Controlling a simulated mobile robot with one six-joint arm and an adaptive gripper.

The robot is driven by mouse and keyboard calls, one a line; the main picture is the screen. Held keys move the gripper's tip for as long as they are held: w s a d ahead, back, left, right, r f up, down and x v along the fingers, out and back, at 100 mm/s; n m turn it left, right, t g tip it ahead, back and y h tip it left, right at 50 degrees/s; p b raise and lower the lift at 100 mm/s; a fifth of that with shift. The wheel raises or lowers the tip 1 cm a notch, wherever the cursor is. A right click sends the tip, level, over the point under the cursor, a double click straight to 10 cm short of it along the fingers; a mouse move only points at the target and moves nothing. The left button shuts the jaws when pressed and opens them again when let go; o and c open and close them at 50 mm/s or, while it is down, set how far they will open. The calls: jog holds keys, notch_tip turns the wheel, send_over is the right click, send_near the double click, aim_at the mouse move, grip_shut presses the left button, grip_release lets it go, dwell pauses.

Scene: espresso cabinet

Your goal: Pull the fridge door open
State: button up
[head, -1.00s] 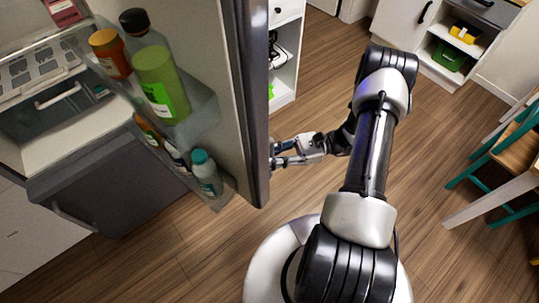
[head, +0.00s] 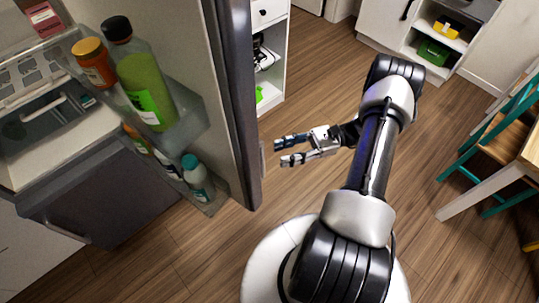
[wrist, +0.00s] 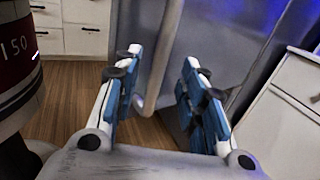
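The fridge door (head: 228,85) stands open in the head view, with its dark edge towards my arm and its inner shelves of bottles facing left. A sliver of its handle (head: 263,160) shows beside the edge. In the wrist view the pale bar handle (wrist: 168,45) runs down the grey outer face of the door (wrist: 218,35) and curves in at its lower end. My gripper (head: 279,152) is open and empty, to the right of the door, with a small gap to it. In the wrist view the handle appears between the two blue-padded fingers (wrist: 162,62), beyond their tips.
The fridge interior with a drawer (head: 50,108) is at left. A white shelf unit (head: 271,50) stands behind the door. A chair (head: 490,150) and table (head: 485,193) are at right. The wooden floor between them is clear.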

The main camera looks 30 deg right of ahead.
jog(key=v, duration=0.4)
jog(key=shift+d, duration=0.1)
dwell(0.4)
